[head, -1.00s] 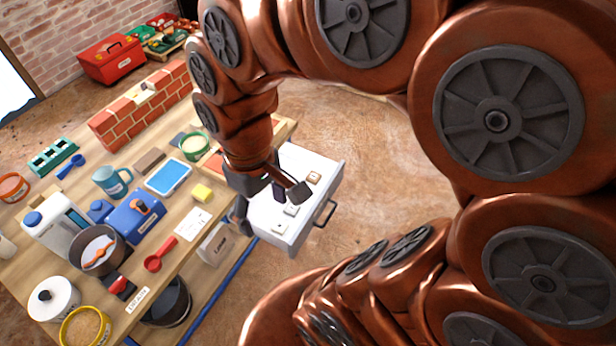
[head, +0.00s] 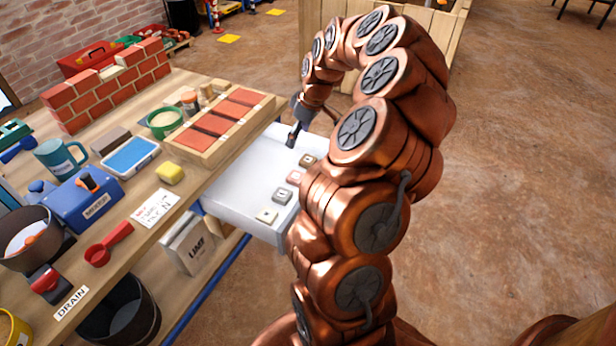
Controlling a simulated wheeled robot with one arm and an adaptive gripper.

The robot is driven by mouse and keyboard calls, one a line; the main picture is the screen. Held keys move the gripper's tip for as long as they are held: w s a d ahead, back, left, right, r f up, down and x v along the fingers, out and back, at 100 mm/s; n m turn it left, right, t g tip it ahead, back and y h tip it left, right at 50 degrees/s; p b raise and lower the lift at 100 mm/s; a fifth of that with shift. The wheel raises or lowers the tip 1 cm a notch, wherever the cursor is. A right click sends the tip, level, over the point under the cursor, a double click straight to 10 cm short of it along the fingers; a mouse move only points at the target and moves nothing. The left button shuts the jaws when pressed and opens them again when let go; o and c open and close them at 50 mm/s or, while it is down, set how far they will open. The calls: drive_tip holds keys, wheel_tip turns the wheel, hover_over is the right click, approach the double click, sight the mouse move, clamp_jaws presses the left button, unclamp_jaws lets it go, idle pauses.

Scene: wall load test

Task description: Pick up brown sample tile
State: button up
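An open white drawer (head: 240,190) holds a row of small square tiles. The brown tile (head: 308,160) lies at the far end of the row, near the drawer's right front corner. A pinkish tile (head: 294,177), a grey tile (head: 282,197) and a cream tile (head: 266,216) follow toward the near end. My gripper (head: 293,136) points down over the far part of the drawer, just up and left of the brown tile in the picture. It looks apart from the tile. Its fingers are small and seen edge-on, so their opening is unclear. My arm partly hides the drawer front.
The workbench (head: 150,235) stands left of the drawer. On it are a wooden tray of red tiles (head: 215,125), a green bowl (head: 164,122), a yellow sponge (head: 169,173) and a blue box (head: 88,195). The floor to the right is open. A wooden crate (head: 435,25) stands behind my arm.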

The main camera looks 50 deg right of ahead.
drive_tip(key=b, duration=0.1)
approach(309, 160)
drive_tip(key=f, duration=0.1)
drive_tip(key=shift+w+a+f, duration=0.1)
drive_tip(key=shift+w+f, duration=0.2)
drive_tip(key=shift+f, duration=0.1)
drive_tip(key=shift+b+x, duration=1.2)
drive_tip(key=shift+x, duration=2.4)
drive_tip(key=shift+w, duration=0.1)
drive_tip(key=shift+c, duration=0.4)
drive_tip(key=c, duration=1.2)
